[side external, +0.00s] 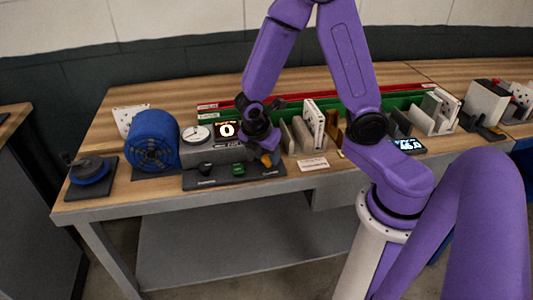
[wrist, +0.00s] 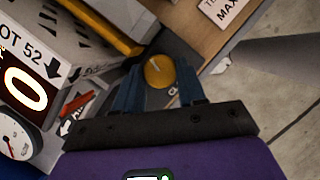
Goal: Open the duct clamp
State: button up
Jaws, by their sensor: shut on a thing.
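The duct clamp's control seems to be a round yellow knob (wrist: 160,71) on a dark base, with a partly hidden label beginning with "C" beside it. In the side view an orange-yellow piece (side external: 267,160) shows just below my gripper, at the right end of the dark control base. My gripper (wrist: 159,88) has its two blue-grey fingers on either side of the knob and is shut on it. In the side view my gripper (side external: 264,146) points down at the bench, its fingertips mostly hidden.
A grey housing with a lit display (side external: 227,130) and a dial gauge (side external: 196,134) stands left of my gripper. A blue blower (side external: 152,141) is further left. Upright filters (side external: 315,122) stand to the right. A yellow bar (wrist: 105,28) runs close to the knob.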

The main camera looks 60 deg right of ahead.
jog(key=n, duration=0.2)
jog(key=n+t, duration=0.1)
jog(key=n, duration=0.1)
jog(key=shift+s+t, duration=0.15)
jog(key=shift+t, duration=0.15)
jog(key=o, duration=1)
jog(key=shift+o, duration=0.2)
jog(key=shift+r, duration=0.1)
jog(key=v, duration=1.7)
jog(key=shift+r, duration=0.2)
jog(key=shift+s+d, duration=0.1)
